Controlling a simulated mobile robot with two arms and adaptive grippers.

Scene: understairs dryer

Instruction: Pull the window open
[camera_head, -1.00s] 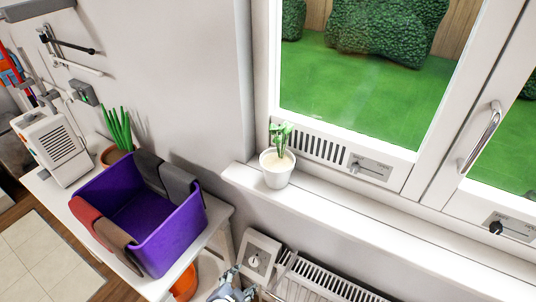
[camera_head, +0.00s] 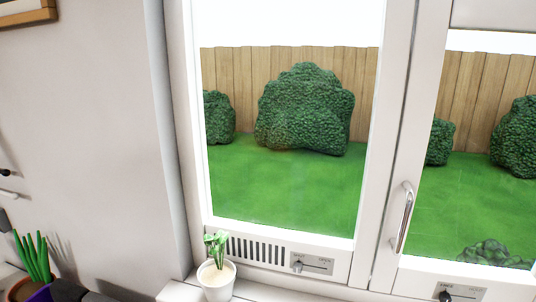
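The window has a white frame and two panes side by side. The left pane (camera_head: 290,185) has a vent with a small slider (camera_head: 298,266) below it. The right sash (camera_head: 475,215) carries a silver vertical handle (camera_head: 402,217) on its left edge, with a dark knob (camera_head: 444,295) low down near the bottom of the view. The sash appears flush with the frame. Neither of my grippers is in view now.
A white pot with a small plant (camera_head: 216,280) stands on the white sill (camera_head: 262,292) below the left pane. A spiky green plant (camera_head: 34,258) is at the lower left, beside a partly visible dark-edged bin. Hedges and a wooden fence show outside.

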